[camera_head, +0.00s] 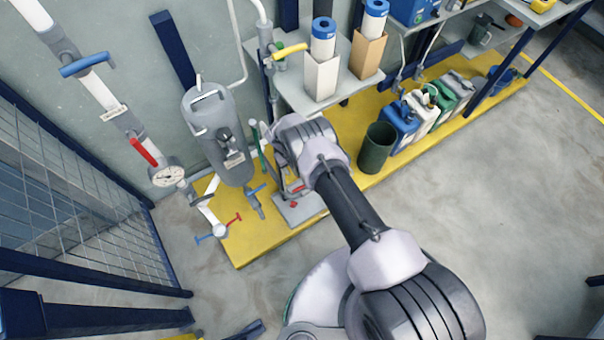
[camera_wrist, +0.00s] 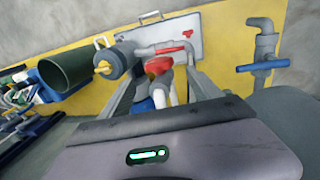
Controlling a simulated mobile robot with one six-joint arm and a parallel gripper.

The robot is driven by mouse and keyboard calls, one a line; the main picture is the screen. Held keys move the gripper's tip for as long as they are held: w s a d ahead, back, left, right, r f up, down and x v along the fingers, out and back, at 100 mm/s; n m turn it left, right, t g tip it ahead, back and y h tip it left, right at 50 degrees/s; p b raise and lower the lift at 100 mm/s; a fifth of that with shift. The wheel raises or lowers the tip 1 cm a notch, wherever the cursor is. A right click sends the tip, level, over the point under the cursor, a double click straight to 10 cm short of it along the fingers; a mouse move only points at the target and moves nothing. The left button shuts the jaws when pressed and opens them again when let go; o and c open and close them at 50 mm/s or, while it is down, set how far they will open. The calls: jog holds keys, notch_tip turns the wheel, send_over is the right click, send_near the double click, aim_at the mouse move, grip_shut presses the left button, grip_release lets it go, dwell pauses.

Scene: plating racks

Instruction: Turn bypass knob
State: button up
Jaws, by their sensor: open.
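My gripper (camera_wrist: 160,78) is open in the wrist view, its two grey fingers reaching forward on either side of a small red knob (camera_wrist: 158,65). The knob sits on white and grey pipework; I cannot tell whether a finger touches it. No label marks it as the bypass knob. A red lever (camera_wrist: 170,50) lies just beyond it, in front of a light grey plate (camera_wrist: 195,32). In the head view my arm's wrist hides the gripper and most of this pipework; the grey plate (camera_head: 303,211) shows below it.
A grey tank (camera_head: 215,135) stands left of my wrist. A pipe with a blue handle (camera_wrist: 262,66) is at the right in the wrist view. A dark green bin (camera_head: 376,148) and several canisters (camera_head: 425,108) stand on the yellow platform (camera_head: 250,247). A mesh fence (camera_head: 75,205) closes the left side.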

jog(key=b+x, duration=0.4)
jog(key=x, duration=0.4)
jog(key=shift+d+f+b, duration=0.15)
jog(key=shift+f+b, duration=0.2)
jog(key=shift+b, duration=0.05)
jog(key=c, duration=1.4)
jog(key=shift+o, duration=0.2)
jog(key=shift+f+b, duration=0.1)
jog(key=shift+b, duration=0.35)
